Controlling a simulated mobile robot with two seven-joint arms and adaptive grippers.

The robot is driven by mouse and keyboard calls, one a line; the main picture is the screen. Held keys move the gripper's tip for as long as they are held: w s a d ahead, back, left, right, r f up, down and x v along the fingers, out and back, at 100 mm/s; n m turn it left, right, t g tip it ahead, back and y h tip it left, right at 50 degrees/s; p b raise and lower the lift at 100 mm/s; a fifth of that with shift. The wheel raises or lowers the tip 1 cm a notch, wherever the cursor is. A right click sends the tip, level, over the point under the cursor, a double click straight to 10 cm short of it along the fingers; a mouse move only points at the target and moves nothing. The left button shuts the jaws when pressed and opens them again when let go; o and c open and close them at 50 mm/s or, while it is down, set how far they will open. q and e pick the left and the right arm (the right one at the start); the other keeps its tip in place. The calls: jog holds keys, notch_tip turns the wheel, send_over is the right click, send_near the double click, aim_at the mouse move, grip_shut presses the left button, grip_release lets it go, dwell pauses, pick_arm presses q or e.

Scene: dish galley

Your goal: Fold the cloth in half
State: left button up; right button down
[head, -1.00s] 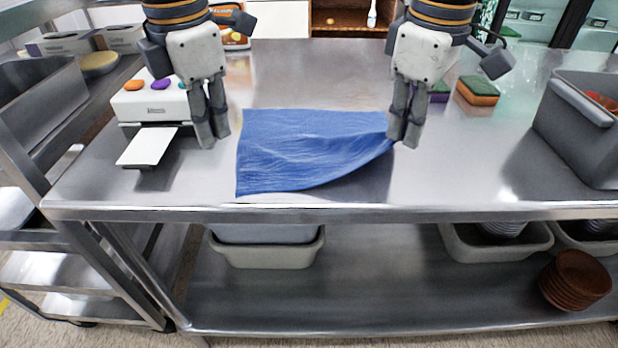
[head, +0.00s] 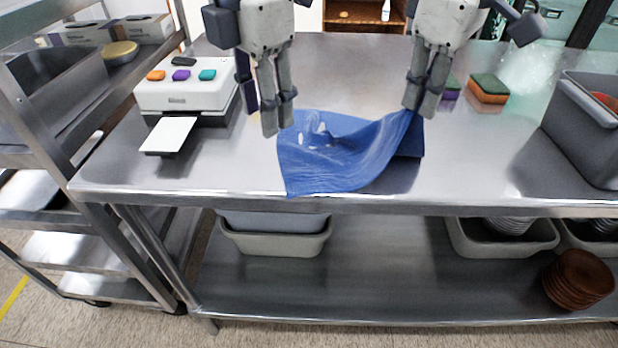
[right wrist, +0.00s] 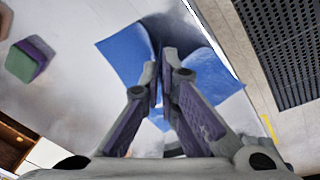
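The blue cloth (head: 345,165) lies on the steel table, wrinkled, its right side drawn up toward my right gripper. My right gripper (head: 418,112) points down and is shut on the cloth's far right edge, holding it raised. In the right wrist view the cloth (right wrist: 125,55) spreads on both sides of the fingertips (right wrist: 165,55), which are close together. My left gripper (head: 277,130) points down at the cloth's left edge, its fingers near each other. Whether it touches or pinches the cloth is unclear. Part of the far left corner is hidden by its fingers.
A white device (head: 185,95) with coloured buttons and a white plate (head: 168,134) stands left of the cloth. Sponges (head: 488,90) sit at the back right, a grey bin (head: 585,130) at the right. The table between cloth and bin is clear.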

pick_arm(q)
jog(key=n, duration=0.1)
send_near(296, 189)
jog(key=shift+g, duration=0.4)
jog(key=f, duration=0.7)
jog(key=shift+w, duration=0.3)
grip_shut()
dwell(0.7)
notch_tip(296, 189, up, 5)
dwell(0.4)
